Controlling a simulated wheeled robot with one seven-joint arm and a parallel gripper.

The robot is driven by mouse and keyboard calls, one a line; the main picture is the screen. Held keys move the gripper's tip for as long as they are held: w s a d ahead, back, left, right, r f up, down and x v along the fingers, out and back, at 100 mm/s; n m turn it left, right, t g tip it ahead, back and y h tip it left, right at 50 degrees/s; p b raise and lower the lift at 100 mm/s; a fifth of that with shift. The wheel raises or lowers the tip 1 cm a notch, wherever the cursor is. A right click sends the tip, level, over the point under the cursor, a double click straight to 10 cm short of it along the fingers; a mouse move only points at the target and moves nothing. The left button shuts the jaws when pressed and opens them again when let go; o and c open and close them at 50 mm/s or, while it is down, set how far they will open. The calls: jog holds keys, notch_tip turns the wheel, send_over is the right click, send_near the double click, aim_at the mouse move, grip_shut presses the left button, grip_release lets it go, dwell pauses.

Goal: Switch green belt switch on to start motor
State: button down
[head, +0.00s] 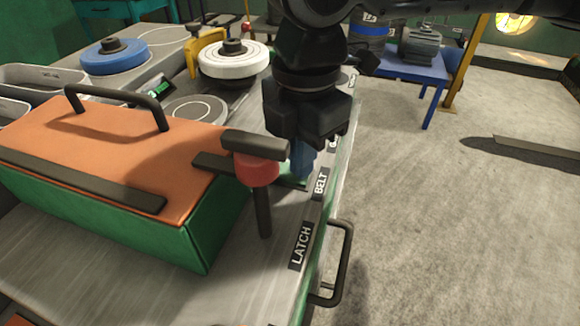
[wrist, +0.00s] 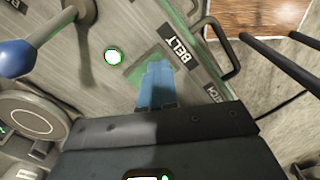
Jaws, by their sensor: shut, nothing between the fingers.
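The green belt switch plate (wrist: 134,72) lies beside the BELT label (wrist: 177,52) in the wrist view. My gripper (wrist: 157,70) has its blue fingers shut and empty, with the tips over this plate. The fingers hide much of the plate, including any lever on it, and I cannot tell whether they touch it. In the head view, my gripper (head: 301,172) points down at the panel's right edge, next to the BELT label (head: 321,182). Only a sliver of green plate shows there. A round white light with a green rim (wrist: 112,56) sits beside the plate.
A red post with a black crossbar (head: 257,168) stands close left of my gripper, near the LATCH label (head: 301,246). An orange-topped green box (head: 100,150) fills the left. A black handle (head: 342,265) juts from the bench's right side. Open floor (head: 420,220) lies right.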

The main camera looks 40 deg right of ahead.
jog(key=shift+r, duration=0.1)
notch_tip(320, 180, up, 7)
jog(key=p, duration=0.6)
jog(key=shift+p, duration=0.35)
